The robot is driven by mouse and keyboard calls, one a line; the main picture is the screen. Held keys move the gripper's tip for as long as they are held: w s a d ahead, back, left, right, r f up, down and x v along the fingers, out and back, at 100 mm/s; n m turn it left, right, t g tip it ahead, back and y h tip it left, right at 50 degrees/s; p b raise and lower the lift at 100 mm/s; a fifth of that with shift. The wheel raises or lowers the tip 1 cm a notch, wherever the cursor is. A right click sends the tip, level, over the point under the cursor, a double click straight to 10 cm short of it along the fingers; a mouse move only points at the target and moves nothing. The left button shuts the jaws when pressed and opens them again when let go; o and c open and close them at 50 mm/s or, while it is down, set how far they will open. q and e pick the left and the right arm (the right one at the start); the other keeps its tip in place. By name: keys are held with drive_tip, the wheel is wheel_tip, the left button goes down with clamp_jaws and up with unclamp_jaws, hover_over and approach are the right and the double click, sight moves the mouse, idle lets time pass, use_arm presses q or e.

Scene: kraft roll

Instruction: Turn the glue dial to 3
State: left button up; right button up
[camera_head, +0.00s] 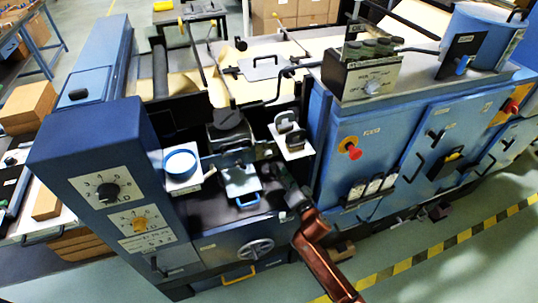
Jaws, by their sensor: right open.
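Two dials sit on white scale plates on the front of the tall blue cabinet at the left: a black dial (108,192) above and a yellow-orange dial (139,224) below. Another small knob (372,87) is on the grey box on top of the blue machine at the right. The lettering is too small to tell which one is the glue dial or to read its setting. My right gripper (280,173) is dark, open and seemingly empty. It is over the middle of the machine, to the right of the cabinet dials and apart from them. My left gripper is out of view.
A handwheel (255,249) is low on the front. A red button (352,150) is on the right cabinet. Open floor lies in front, crossed by a yellow-black stripe (430,252).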

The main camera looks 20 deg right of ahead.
sight(270, 157)
drive_tip(key=w, duration=0.2)
drive_tip(key=w+a+b, duration=0.1)
drive_tip(key=w, duration=0.3)
drive_tip(key=shift+w+a+f+b, duration=0.15)
drive_tip(key=shift+a+b, duration=0.15)
drive_tip(key=shift+b, duration=0.05)
drive_tip(key=shift+w, duration=0.5)
drive_tip(key=c, duration=1.2)
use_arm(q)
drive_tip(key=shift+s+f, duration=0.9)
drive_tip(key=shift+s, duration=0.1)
use_arm(e)
drive_tip(key=shift+o, duration=0.2)
